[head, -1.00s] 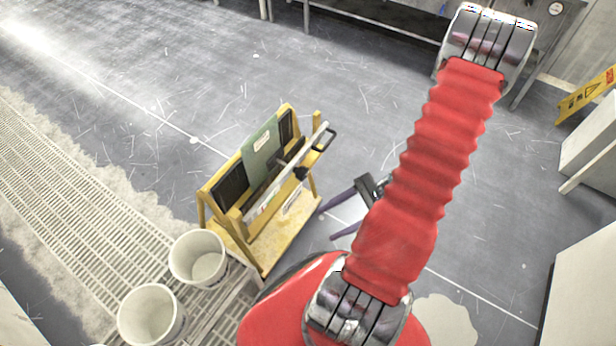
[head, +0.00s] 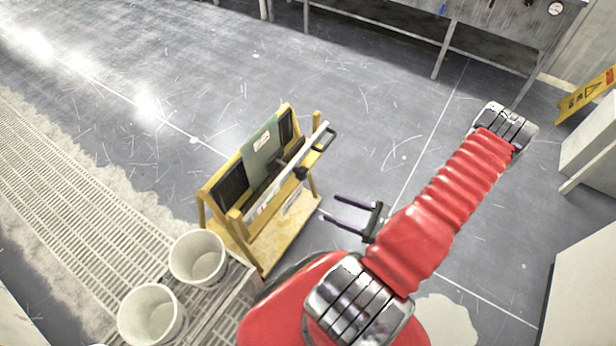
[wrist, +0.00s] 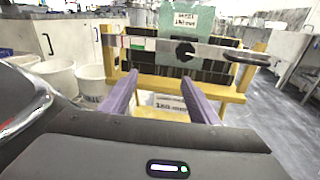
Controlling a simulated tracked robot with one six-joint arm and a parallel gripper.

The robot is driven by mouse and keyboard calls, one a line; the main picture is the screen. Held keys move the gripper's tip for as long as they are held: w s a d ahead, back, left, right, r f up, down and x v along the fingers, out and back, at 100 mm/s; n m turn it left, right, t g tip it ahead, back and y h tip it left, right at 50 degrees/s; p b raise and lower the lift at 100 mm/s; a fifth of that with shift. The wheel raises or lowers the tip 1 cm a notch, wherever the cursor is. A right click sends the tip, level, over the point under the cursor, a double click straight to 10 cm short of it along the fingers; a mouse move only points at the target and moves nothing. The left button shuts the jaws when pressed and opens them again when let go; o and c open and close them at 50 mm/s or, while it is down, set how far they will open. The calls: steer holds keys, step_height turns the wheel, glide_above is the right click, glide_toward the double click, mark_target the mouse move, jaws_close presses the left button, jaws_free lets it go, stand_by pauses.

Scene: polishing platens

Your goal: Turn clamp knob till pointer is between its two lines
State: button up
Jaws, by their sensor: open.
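A yellow stand (head: 286,232) holds dark panels and a green labelled sheet (head: 260,148). A pale clamp bar (head: 266,198) crosses its front, with a dark loop handle at its right end. The black clamp knob (head: 302,173) sits on this bar; it also shows in the wrist view (wrist: 184,50), above and right of my fingers. Small red and green marks show on the bar's left part in the wrist view; I cannot make out the pointer or its two lines. My gripper (head: 329,207) is open and empty, right of the stand, its purple fingers (wrist: 159,79) pointing toward it.
Two white buckets (head: 197,257) stand left of the stand by a floor grating (head: 90,200). A grey bench (head: 400,25) is at the back, a yellow sign (head: 590,92) at the far right. The floor behind and right of the stand is clear.

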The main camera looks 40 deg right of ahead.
mark_target(305, 176)
steer(key=shift+m+t+h, duration=0.4)
steer(key=shift+t+h, duration=0.3)
steer(key=shift+h, duration=0.2)
steer(key=d, duration=0.1)
steer(key=w+d+r, duration=0.1)
steer(key=d, duration=0.1)
steer(key=shift+w+d+r, duration=0.2)
steer(key=shift+d+r, duration=0.05)
steer(key=shift+d, duration=0.15)
steer(key=shift+x, duration=6.95)
steer(key=shift+s, duration=0.1)
steer(key=c, duration=1.1)
